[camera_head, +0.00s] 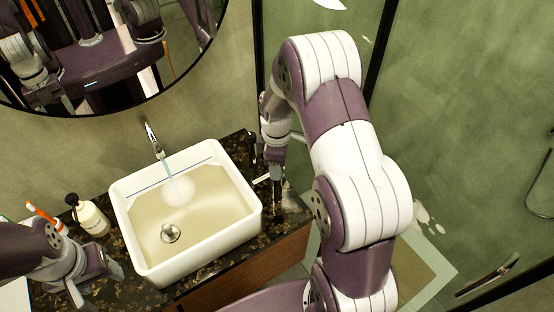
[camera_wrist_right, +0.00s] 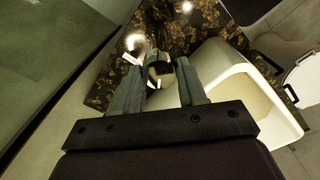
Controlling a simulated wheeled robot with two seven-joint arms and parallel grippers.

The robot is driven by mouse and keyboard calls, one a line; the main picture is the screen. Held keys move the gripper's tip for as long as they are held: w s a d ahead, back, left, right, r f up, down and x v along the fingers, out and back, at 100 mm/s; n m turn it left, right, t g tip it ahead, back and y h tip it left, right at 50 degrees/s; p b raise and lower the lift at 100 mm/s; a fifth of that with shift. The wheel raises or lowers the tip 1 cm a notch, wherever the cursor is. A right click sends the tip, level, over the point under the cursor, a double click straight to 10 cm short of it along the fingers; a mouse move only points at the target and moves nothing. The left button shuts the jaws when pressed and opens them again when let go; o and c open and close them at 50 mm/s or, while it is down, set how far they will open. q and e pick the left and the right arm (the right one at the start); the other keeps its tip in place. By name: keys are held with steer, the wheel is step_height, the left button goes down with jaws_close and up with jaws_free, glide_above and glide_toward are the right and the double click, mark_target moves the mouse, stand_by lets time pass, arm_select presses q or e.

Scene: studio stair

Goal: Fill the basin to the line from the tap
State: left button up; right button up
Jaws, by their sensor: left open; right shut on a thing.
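The white basin (camera_head: 121,213) sits on the dark speckled counter. A chrome tap (camera_head: 153,140) behind it pours a thin stream into it. Pale water (camera_head: 200,205) covers the basin floor and the round drain (camera_head: 170,233). My right gripper (camera_head: 274,180) is right of the basin, shut on a small tap handle (camera_head: 262,178). My left gripper (camera_head: 112,268) is open and empty, left of the basin.
A round mirror (camera_head: 110,50) hangs above. The counter (camera_head: 290,215) is narrow right of the basin. Green glass panels (camera_head: 455,110) stand on the right.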

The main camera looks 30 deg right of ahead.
steer(key=n+p, duration=0.2)
steer(key=n, duration=0.3)
steer(key=shift+r+n, duration=0.1)
steer(key=shift+n, duration=0.2)
steer(key=shift+s+n+p, duration=0.1)
steer(key=shift+n+p, duration=0.55)
steer(key=shift+n, duration=1.55)
steer(key=o, duration=1.1)
steer(key=shift+c, duration=0.2)
step_height(320, 180, up, 12)
steer(key=shift+r+b, duration=0.25)
steer(key=shift+b, duration=0.15)
